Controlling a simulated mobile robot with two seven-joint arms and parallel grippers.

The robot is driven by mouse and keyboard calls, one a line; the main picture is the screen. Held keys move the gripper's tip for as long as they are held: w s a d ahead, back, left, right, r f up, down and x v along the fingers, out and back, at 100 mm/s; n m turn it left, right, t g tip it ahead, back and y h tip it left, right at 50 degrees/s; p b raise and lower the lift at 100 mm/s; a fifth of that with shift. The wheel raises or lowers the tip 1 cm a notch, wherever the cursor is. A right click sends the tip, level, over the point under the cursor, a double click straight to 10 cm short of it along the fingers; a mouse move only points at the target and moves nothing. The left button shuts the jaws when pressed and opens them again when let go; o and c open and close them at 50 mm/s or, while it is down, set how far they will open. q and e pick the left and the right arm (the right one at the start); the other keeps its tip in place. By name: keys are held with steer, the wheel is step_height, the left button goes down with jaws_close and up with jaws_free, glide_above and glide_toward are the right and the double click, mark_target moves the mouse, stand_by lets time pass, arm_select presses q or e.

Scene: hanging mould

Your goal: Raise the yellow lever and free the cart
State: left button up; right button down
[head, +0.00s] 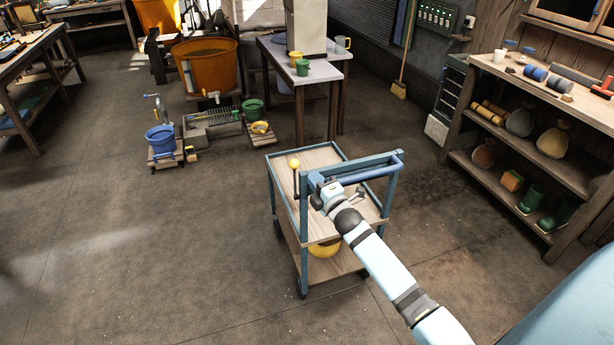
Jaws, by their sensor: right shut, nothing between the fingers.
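The blue-framed cart (276,153) with wooden shelves stands on the floor in the middle of the head view. The yellow lever (295,163) is a yellow knob on a dark upright rod at the cart's left side, near the handle end. The cart's blue handle bar (372,171) runs across its near right side. My right gripper (358,192) is over the cart's top shelf, beside the handle frame and to the right of the lever, apart from it. It is shut with nothing in it. Its wrist hides part of the cart's near corner. My left gripper is not in view.
A yellow round object (324,249) lies on the cart's lower shelf. A grey-topped table (322,72) with cups stands behind the cart. Open floor (130,250) lies to the left.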

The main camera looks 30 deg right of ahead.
steer(key=shift+s+r, duration=0.2)
steer(key=shift+s, duration=1.1)
steer(key=shift+s+r, duration=0.2)
steer(key=shift+s, duration=1.1)
